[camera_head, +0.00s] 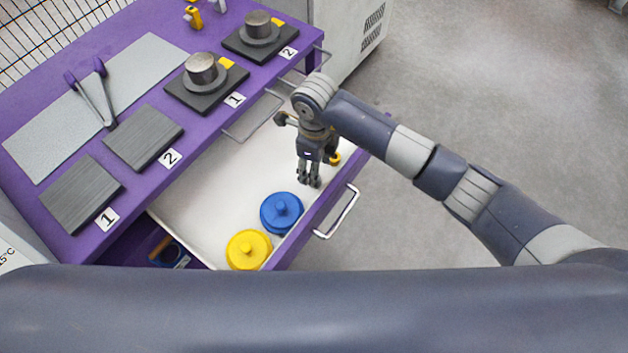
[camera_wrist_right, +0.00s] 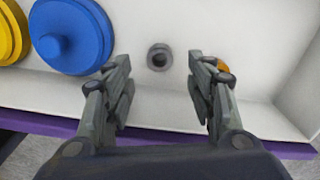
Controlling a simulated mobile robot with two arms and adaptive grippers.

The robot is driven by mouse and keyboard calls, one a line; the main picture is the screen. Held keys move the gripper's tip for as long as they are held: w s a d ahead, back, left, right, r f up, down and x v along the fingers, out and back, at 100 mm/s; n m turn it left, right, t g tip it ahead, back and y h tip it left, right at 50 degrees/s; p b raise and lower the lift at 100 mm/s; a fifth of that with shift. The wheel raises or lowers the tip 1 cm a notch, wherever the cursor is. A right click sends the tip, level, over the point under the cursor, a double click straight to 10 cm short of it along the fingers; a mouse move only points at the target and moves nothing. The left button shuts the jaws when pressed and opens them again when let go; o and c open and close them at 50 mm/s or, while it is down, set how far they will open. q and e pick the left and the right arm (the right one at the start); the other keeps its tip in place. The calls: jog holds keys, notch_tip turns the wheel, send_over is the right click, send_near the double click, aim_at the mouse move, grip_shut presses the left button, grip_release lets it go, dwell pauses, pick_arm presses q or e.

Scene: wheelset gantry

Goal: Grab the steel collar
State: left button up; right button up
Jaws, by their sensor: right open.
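The steel collar (camera_wrist_right: 160,57) is a small grey ring with a dark hole. It lies on the white drawer floor in the right wrist view. In the head view I cannot make it out; my right gripper seems to cover it. My right gripper (camera_head: 309,182) points down into the open drawer, and its fingers are open. In the wrist view the collar shows in the gap between the two fingers, apart from both. The height of the fingers above it is hard to tell. My left gripper is not in view.
The open drawer (camera_head: 205,205) also holds a blue lidded disc (camera_head: 282,212), a yellow one (camera_head: 248,249) and a small orange item (camera_head: 335,158) beside the gripper. The purple bench (camera_head: 135,90) above carries plates, cylinders on black bases and tongs. The drawer's front wall is close to the gripper.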

notch_tip(320, 180, down, 5)
jog(key=b, duration=0.3)
jog(key=shift+r, duration=0.1)
jog(key=shift+r, duration=0.1)
jog(key=c, duration=1.1)
jog(key=shift+c, duration=0.2)
